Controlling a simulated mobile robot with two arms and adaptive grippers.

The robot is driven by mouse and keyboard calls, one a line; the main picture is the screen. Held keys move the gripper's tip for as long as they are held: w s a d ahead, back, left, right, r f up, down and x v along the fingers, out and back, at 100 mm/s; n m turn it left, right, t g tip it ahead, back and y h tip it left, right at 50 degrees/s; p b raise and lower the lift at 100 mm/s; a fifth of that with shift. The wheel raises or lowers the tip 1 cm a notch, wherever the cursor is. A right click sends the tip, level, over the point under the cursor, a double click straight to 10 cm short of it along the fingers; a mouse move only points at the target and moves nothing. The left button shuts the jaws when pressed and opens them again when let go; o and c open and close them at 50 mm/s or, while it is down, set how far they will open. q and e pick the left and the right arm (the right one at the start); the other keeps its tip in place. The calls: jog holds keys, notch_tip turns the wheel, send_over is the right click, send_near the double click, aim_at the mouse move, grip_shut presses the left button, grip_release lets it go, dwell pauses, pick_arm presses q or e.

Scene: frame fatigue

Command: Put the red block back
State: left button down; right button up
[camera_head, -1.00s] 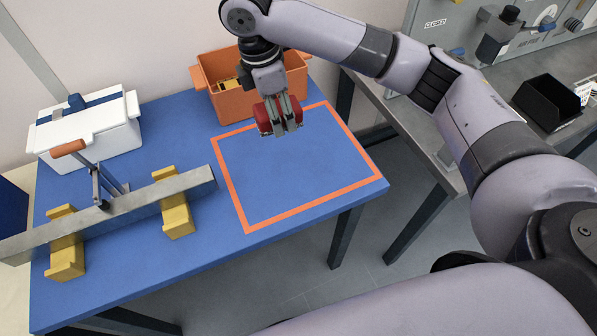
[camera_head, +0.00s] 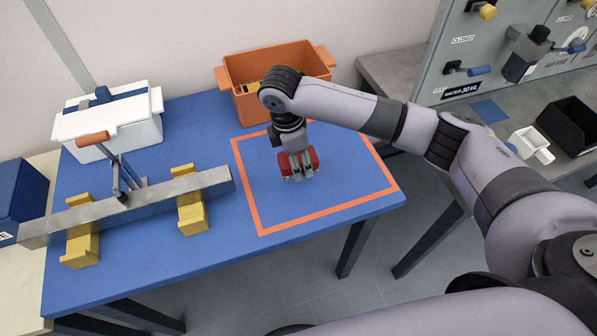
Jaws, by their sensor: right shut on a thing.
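My right gripper (camera_head: 298,174) points down and is shut on the red block (camera_head: 284,165). Parts of the red block show on both sides of the fingers. They are over the upper left part of the orange-outlined square (camera_head: 326,208) on the blue table (camera_head: 225,222). I cannot tell whether the block touches the table. My left gripper is not in view.
An orange bin (camera_head: 243,109) with yellow pieces stands behind the gripper. A metal bar (camera_head: 160,197) with a clamp lever (camera_head: 116,170) lies on yellow supports (camera_head: 190,219) at left. A white box (camera_head: 135,129) stands behind it. A black bin (camera_head: 566,126) is on the grey bench at right.

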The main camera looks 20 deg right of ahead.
aim_at(300, 182)
jog(key=shift+f, duration=0.9)
notch_tip(300, 182, down, 4)
jog(key=shift+r+p, duration=0.1)
jog(key=shift+p, duration=0.75)
jog(key=shift+f, duration=0.3)
jog(key=shift+f, duration=0.15)
jog(key=shift+s+f, duration=0.15)
jog(key=shift+f, duration=0.05)
jog(key=o, duration=1.1)
jog(key=shift+f, duration=0.15)
